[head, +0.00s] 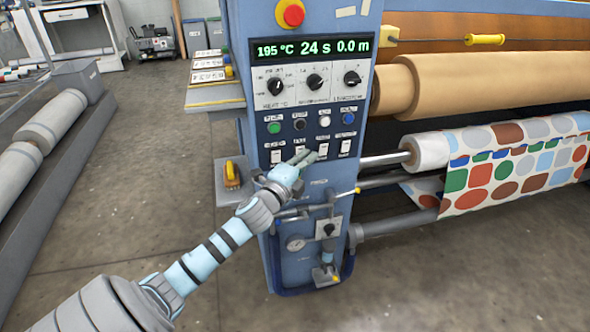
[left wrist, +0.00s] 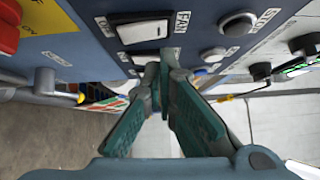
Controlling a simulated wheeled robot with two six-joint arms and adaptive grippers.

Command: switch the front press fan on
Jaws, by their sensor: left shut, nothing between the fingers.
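The blue press control panel (head: 310,105) carries a row of white rocker switches below its coloured buttons. In the left wrist view a white rocker switch (left wrist: 143,31) has a label reading FAN beside it. My left gripper (head: 307,158) is at this row, in front of the lower part of the second switch from the left (head: 300,149). Its fingers are shut and empty. In the left wrist view the fingertips (left wrist: 164,60) are close to the panel, just below the FAN switch; whether they touch it I cannot tell. The switch's on or off position is unclear. My right gripper is not in view.
The display (head: 312,48) reads 195 °C, 24 s, 0.0 m. Below it are three black knobs and several buttons, with a red emergency knob (head: 290,13) above. Rollers with patterned fabric (head: 490,170) stand right. Floor between machines is clear.

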